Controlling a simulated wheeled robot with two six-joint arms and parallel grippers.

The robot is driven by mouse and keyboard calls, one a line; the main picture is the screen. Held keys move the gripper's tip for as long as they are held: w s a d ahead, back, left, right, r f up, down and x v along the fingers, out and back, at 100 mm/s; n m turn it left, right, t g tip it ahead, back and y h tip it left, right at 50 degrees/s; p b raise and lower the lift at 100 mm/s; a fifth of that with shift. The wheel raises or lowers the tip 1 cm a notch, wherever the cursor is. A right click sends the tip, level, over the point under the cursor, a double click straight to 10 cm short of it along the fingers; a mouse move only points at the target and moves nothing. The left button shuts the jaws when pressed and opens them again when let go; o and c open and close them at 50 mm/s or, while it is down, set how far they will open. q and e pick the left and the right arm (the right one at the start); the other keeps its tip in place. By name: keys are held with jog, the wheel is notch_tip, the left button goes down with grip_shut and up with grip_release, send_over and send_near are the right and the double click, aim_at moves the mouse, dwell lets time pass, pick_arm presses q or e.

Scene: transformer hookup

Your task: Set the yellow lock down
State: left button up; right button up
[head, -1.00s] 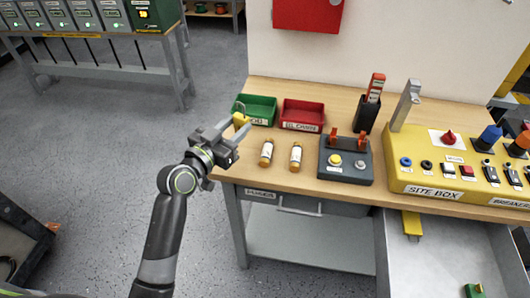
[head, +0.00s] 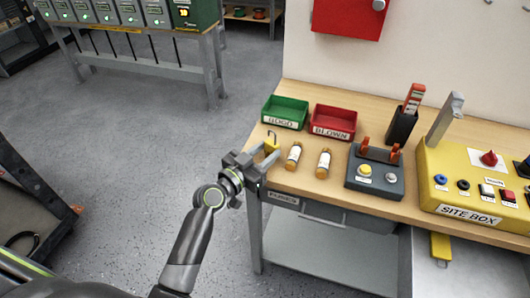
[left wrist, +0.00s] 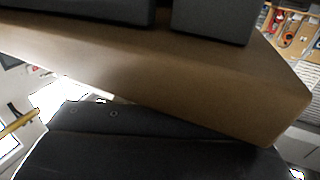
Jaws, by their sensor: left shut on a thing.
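The yellow lock (head: 271,143), with a grey shackle on top, is upright in the jaws of my left gripper (head: 264,158) in the head view. It is at the left end of the wooden workbench (head: 310,190), in front of the green tray and left of the amber fuses. Whether its underside touches the bench top cannot be told. In the left wrist view, dark gripper parts (left wrist: 160,12) and the bench edge (left wrist: 160,70) fill much of the picture, and the lock does not show. My right gripper is out of view.
The green tray (head: 264,118) and red tray (head: 354,134) stand behind. Two amber fuses (head: 293,157) (head: 323,165) stand right of the lock. A dark button box (head: 375,187) and the yellow site box (head: 432,190) are farther right. An open drawer juts out below.

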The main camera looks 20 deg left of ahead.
pick_arm(q)
jog(key=o, duration=1.1)
jog(key=shift+r+p, duration=0.15)
jog(key=shift+p, duration=0.15)
jog(key=b+v, duration=0.2)
jog(key=v, duration=1)
jog(key=shift+b, duration=0.35)
